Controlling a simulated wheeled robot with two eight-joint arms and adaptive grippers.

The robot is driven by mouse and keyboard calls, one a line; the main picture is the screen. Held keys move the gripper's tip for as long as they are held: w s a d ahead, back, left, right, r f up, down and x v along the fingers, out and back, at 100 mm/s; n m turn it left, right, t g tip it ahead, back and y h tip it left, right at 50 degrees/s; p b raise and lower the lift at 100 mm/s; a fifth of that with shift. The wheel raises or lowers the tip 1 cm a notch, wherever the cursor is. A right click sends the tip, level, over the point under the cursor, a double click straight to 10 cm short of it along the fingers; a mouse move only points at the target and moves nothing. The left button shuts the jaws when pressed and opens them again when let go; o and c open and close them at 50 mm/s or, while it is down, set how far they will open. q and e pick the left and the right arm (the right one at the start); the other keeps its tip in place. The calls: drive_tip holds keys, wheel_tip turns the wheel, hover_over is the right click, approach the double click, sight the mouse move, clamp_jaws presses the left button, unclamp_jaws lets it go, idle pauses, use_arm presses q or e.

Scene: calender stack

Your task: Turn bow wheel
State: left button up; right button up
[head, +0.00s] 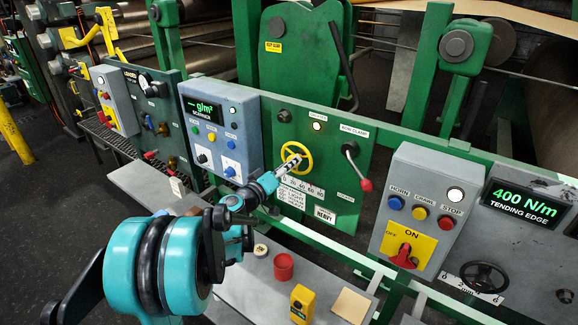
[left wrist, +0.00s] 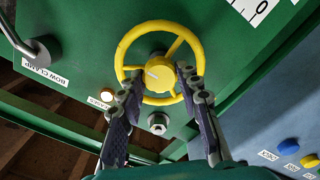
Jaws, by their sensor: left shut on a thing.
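The yellow bow wheel (head: 309,152) is a spoked handwheel on the green panel in the middle of the head view. My left gripper (head: 287,165) reaches up to the wheel from the lower left. In the left wrist view the fingers of my left gripper (left wrist: 160,88) lie on the left and right of the lower rim, shut on the wheel. They hide parts of the rim. My right gripper is not in view.
The bow clamp lever (head: 357,167) with a red knob is right of the wheel. A blue-grey scanner box (head: 223,135) stands to the left. A grey button box (head: 421,205) stands to the right. A red cup (head: 284,267) and yellow device (head: 302,303) sit on the shelf below.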

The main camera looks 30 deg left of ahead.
use_arm(q)
drive_tip(key=o, duration=1.2)
drive_tip(key=shift+c, duration=0.2)
drive_tip(key=s, duration=1.2)
drive_tip(key=shift+a, duration=0.45)
